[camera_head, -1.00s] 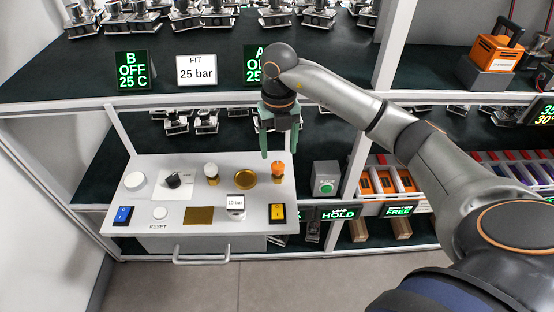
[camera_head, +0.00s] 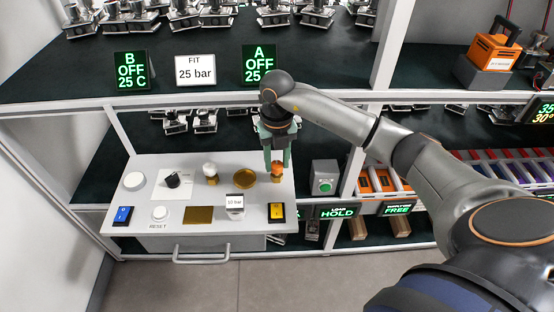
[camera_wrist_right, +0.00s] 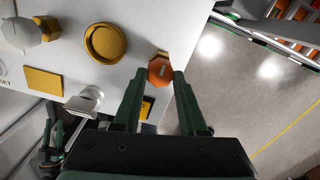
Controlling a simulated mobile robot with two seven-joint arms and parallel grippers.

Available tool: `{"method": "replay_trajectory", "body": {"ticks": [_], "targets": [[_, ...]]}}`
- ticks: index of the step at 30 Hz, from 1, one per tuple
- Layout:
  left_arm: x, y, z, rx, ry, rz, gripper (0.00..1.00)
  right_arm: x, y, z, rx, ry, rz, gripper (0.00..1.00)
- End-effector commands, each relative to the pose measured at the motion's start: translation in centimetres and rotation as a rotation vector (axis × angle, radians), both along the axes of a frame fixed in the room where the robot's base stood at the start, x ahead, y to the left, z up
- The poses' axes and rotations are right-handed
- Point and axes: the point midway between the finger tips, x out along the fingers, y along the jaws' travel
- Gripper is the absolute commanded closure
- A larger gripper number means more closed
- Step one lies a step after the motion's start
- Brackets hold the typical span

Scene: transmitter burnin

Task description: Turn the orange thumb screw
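The orange thumb screw (camera_head: 277,169) stands on a brass base at the right back of the white panel (camera_head: 268,195). It shows in the wrist view as an orange knob (camera_wrist_right: 160,70) with a pale slot on its face. My right gripper (camera_head: 278,164) reaches down to it from above, one green finger on each side. In the wrist view, the right gripper's fingertips (camera_wrist_right: 162,73) flank the knob with almost no visible gap, and they look shut on it.
A white-capped brass fitting (camera_head: 210,171), a round brass dish (camera_head: 244,179) and a small 10 bar gauge (camera_head: 235,202) stand left of the screw. A yellow switch (camera_head: 277,212) is in front of it. A green-button box (camera_head: 324,177) stands to the right. The shelf edge (camera_head: 200,98) is above.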

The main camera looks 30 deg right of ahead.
Motion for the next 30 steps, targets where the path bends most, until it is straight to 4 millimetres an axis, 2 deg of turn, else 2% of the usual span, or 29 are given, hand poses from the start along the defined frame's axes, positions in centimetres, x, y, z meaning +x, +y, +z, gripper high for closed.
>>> {"method": "replay_trajectory", "body": {"ticks": [1,10,22,30], "targets": [[0.0,0.0,0.0,0.0,0.0,0.0,0.5,0.01,-0.01,0.03,0.0,0.0,0.0,0.67],[0.0,0.01,0.0,0.0,0.0,0.0,0.5,0.01,-0.03,0.05,0.0,-0.001,0.0,1.0],[0.0,0.01,-0.19,0.0,0.0,0.0,0.5,0.04,-0.07,0.05,-0.001,-0.002,0.028,1.0],[0.0,0.01,-0.96,0.0,0.0,0.0,0.5,0.09,-0.16,-0.02,-0.002,-0.003,0.174,1.0]]}}
